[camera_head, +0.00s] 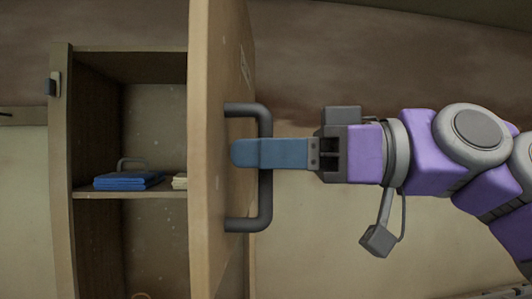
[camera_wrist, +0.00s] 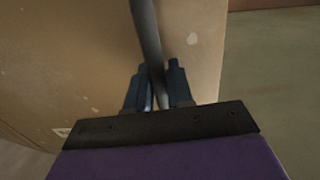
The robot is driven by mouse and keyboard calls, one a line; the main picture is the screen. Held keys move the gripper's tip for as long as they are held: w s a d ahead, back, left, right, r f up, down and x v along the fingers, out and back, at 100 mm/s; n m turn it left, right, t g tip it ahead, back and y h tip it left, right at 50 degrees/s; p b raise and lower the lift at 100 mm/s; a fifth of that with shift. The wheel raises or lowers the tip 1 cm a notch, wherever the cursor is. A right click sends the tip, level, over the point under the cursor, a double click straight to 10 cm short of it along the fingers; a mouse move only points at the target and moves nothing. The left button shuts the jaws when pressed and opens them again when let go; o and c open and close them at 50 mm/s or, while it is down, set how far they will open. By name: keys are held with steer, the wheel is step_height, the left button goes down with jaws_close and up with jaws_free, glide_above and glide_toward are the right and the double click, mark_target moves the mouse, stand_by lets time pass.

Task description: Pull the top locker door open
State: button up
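The top locker door (camera_head: 209,150) is light wood and stands swung open, seen nearly edge-on in the head view. Its dark grey bar handle (camera_head: 265,205) is on the face toward the right. My gripper (camera_head: 240,153) reaches in from the right with its blue fingers at the handle. In the wrist view the handle (camera_wrist: 148,35) runs down between the two fingers of my gripper (camera_wrist: 157,80), which look closed around it. The door face (camera_wrist: 75,60) fills the left of the wrist view. The locker's open compartment (camera_head: 155,70) shows left of the door.
A small latch piece (camera_head: 53,85) sits on the locker's left edge. Plain wall lies behind my arm.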

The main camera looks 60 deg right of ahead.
steer(key=shift+o, duration=1.4)
steer(key=p+v, duration=0.6)
steer(key=v, duration=1.1)
steer(key=shift+s+d, duration=0.25)
